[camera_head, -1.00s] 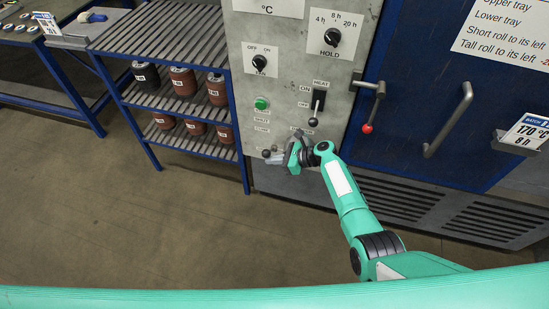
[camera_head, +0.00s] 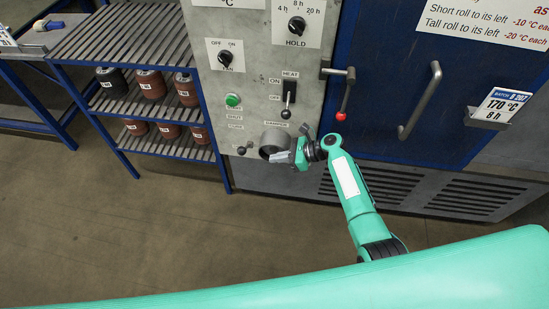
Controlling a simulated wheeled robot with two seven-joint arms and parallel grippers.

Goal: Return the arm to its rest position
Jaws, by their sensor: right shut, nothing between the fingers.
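My right arm reaches up from the lower right, in front of the grey control panel (camera_head: 262,110). My right gripper (camera_head: 278,157) is shut and empty. It points left, close to a round dark-mouthed grey fitting (camera_head: 272,138) low on the panel. I cannot tell whether it touches that fitting or the panel. My left gripper is not in view.
The panel carries a heat lever (camera_head: 288,98), a green button (camera_head: 233,100) and knobs. Right of it is a blue oven door with a handle (camera_head: 420,100) and a red-tipped latch (camera_head: 340,115). A slatted rack (camera_head: 130,35) with several rolls stands left. The floor is clear.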

